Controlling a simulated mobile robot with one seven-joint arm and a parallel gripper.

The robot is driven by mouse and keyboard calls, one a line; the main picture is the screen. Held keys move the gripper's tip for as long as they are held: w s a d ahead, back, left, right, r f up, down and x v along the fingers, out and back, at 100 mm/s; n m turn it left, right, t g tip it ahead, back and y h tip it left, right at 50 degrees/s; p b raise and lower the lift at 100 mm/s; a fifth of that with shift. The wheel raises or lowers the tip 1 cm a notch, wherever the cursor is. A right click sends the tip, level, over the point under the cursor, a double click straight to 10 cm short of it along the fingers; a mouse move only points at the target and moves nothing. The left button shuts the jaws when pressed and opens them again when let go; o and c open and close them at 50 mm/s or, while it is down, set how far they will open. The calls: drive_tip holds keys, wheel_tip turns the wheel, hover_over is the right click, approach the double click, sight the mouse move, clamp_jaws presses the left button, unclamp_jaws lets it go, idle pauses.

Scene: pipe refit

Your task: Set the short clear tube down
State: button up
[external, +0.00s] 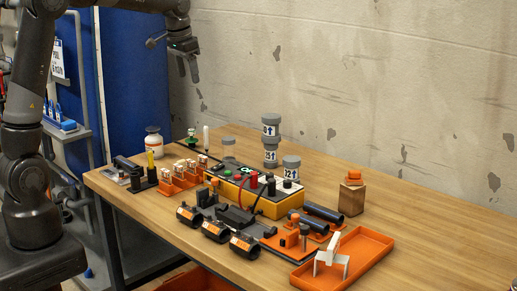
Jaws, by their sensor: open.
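My gripper (188,78) is open and empty, high above the back left of the workbench, with its fingers pointing down.
A yellow box with leads (247,193), black pipe fittings (215,231) and an orange tray (347,262) fill the bench middle and front. The right side of the wooden bench (440,215) is clear.

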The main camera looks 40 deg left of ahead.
drive_tip(key=s+d+r+t, duration=0.1)
drive_tip(key=s+r+t, duration=0.15)
drive_tip(key=s, duration=1.35)
drive_tip(key=s+f+n, duration=0.1)
drive_tip(key=s+f, duration=0.1)
drive_tip(key=s, duration=0.5)
drive_tip(key=s+d+f, duration=0.1)
drive_tip(key=s+f, duration=0.1)
drive_tip(key=s, duration=0.6)
drive_tip(key=shift+s+f+n+t, duration=0.3)
drive_tip(key=shift+n+t, duration=0.05)
drive_tip(key=shift+n, duration=0.05)
